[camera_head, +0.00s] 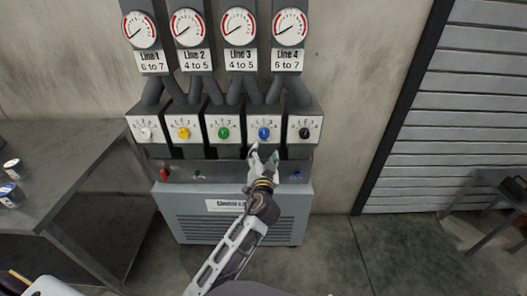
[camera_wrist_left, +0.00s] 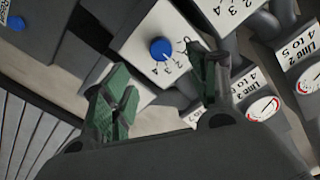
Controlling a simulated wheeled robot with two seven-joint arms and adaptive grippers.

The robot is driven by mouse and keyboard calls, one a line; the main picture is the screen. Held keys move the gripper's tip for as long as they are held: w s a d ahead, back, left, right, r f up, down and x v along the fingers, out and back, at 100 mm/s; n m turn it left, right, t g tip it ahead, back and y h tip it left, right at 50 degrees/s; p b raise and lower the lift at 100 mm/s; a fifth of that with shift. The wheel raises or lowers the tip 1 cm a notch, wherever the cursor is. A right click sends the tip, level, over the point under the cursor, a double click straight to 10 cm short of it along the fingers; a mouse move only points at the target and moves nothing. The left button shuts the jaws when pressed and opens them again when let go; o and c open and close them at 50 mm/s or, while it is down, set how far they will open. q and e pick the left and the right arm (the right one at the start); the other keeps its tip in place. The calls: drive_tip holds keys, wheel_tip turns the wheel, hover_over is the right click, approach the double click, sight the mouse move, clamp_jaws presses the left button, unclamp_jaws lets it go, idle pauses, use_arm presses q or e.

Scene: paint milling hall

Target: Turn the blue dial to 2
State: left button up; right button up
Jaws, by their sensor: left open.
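The blue dial (camera_head: 264,133) is a round knob on a white numbered plate, fourth from the left in a row of several dials. In the left wrist view the blue dial (camera_wrist_left: 161,48) shows beyond the fingertips, with printed numbers beside it. I cannot make out which number it points to. My left gripper (camera_head: 262,153) is just below and in front of the dial's plate. In the wrist view its green-padded fingers (camera_wrist_left: 166,88) are spread apart, with nothing between them, and the dial is apart from both. My right gripper is not in view.
White (camera_head: 147,133), yellow (camera_head: 183,133), green (camera_head: 223,133) and black (camera_head: 304,132) dials flank the blue one. Gauges labelled Line 1 to Line 4 (camera_head: 290,27) stand above. A red button (camera_head: 164,174) is on the ledge below. A metal table (camera_head: 75,165) stands left.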

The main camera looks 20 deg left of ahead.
use_arm(q)
drive_tip(key=shift+s+d, duration=0.2)
drive_tip(key=shift+s, duration=0.35)
drive_tip(key=shift+a, duration=0.1)
